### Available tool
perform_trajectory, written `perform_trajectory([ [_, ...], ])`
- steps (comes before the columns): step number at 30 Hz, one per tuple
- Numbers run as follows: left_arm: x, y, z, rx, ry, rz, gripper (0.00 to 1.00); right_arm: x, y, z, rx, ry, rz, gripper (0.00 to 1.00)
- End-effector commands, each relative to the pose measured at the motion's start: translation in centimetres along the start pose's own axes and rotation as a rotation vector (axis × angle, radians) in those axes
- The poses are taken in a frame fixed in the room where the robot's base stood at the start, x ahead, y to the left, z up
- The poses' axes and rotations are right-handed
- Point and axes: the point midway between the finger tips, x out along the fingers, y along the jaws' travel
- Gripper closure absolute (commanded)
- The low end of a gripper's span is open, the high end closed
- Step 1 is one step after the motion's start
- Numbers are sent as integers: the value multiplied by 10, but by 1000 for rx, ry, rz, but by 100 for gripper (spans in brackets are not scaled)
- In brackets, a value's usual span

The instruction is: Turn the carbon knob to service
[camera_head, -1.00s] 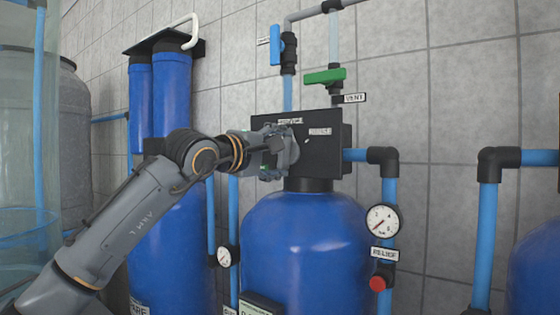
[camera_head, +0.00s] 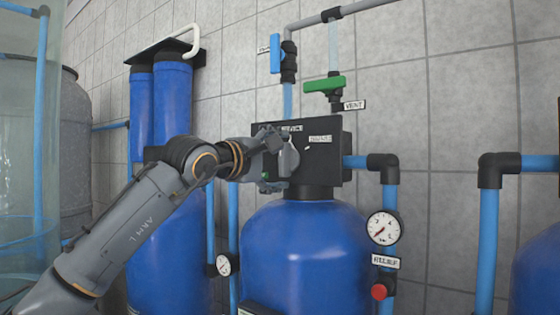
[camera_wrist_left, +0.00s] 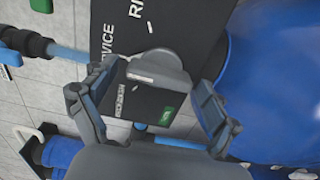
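The black control head (camera_head: 325,165) sits on top of the blue tank (camera_head: 305,250) and carries a white SERVICE label and a RINSE label. A grey knob (camera_wrist_left: 158,70) is on its front face. It shows partly in the head view (camera_head: 289,158), beside my gripper. My left gripper (camera_head: 276,160) is close in front of the control head. In the left wrist view its two fingers (camera_wrist_left: 155,90) are spread apart with the knob between them, and gaps show on both sides. Touching cannot be seen. My right gripper is not in view.
A green-handled VENT valve (camera_head: 325,84) and a blue-handled valve (camera_head: 275,54) are above the control head. A gauge (camera_head: 384,228) and a red RELIEF knob (camera_head: 379,291) are at its lower right. Blue filter housings (camera_head: 172,100) stand behind my left arm.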

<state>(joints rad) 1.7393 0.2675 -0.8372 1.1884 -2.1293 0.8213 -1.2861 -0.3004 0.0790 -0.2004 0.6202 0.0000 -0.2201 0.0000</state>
Motion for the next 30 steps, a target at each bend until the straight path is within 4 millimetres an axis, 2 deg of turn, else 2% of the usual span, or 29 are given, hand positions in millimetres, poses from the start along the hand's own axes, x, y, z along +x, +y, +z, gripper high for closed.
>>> perform_trajectory([
  [9,0,0,0,1,0,-1,8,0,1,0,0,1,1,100],
  [14,-11,0,-1,2,1,0,8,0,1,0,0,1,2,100],
  [17,-26,0,-2,3,1,1,8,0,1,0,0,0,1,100],
  [24,-76,0,-2,2,2,1,8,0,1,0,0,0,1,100],
  [30,-108,0,-1,1,0,1,8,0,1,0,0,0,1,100],
])
